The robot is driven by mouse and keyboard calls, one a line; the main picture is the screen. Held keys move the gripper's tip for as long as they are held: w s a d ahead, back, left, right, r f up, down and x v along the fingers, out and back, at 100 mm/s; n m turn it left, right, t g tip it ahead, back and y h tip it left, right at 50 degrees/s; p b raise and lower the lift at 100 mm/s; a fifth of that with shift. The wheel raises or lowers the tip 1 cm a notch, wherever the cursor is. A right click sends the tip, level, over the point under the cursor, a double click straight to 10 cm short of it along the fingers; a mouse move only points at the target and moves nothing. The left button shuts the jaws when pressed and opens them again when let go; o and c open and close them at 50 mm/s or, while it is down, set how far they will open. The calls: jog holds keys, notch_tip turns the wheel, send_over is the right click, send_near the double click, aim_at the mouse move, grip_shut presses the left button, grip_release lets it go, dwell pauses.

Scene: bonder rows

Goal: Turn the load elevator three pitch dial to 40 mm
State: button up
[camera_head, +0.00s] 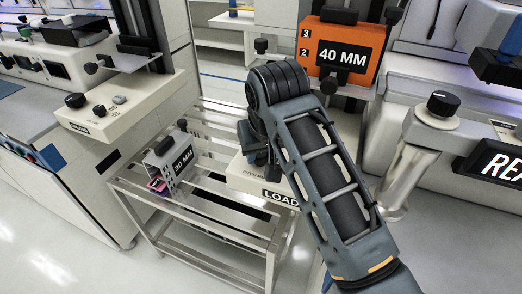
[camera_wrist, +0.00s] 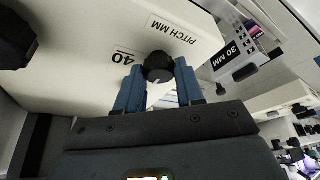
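The black pitch dial (camera_wrist: 158,67) is on a cream panel (camera_wrist: 75,50) printed "PITCH MM", with a "40" mark on the dial's left in the wrist view. A short pale pointer line shows on the dial's lower face, not in line with the 40 mark there. My gripper (camera_wrist: 159,72) has its two blue fingers on either side of the dial, seemingly touching both sides. In the head view the same cream panel (camera_head: 240,178), marked "LOAD", is partly covered by my arm, which hides the dial.
A grey "30 MM" magazine (camera_head: 170,158) stands on a metal rack (camera_head: 215,215). An orange "40 MM" box (camera_head: 338,50) is behind my arm. Another dial (camera_head: 443,103) is at right, and a "LOAD" panel with a knob (camera_head: 75,100) is at left. Floor is open at lower left.

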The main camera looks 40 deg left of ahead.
jog(key=c, duration=0.6)
jog(key=shift+o, duration=0.2)
jog(key=shift+r+m+p, duration=0.15)
jog(key=shift+m+p, duration=0.15)
jog(key=shift+p, duration=0.25)
jog(key=m+p, duration=0.1)
jog(key=p, duration=0.1)
jog(key=shift+s+r+m+t+h+p, duration=0.15)
jog(key=shift+m+t+h+p, duration=0.15)
jog(key=shift+m+h, duration=0.1)
jog(key=m+p, duration=0.2)
jog(key=shift+a+m+t+h, duration=0.15)
jog(key=shift+m+t+h, duration=0.15)
jog(key=shift+m+h, duration=0.1)
jog(key=m+h+p, duration=0.1)
jog(key=m+p, duration=0.1)
jog(key=m, duration=0.1)
jog(key=shift+f, duration=0.2)
jog(key=shift+a+m+t+h, duration=0.1)
jog(key=shift+m+t+h, duration=0.4)
jog(key=shift+m, duration=1.2)
jog(key=shift+h, duration=0.3)
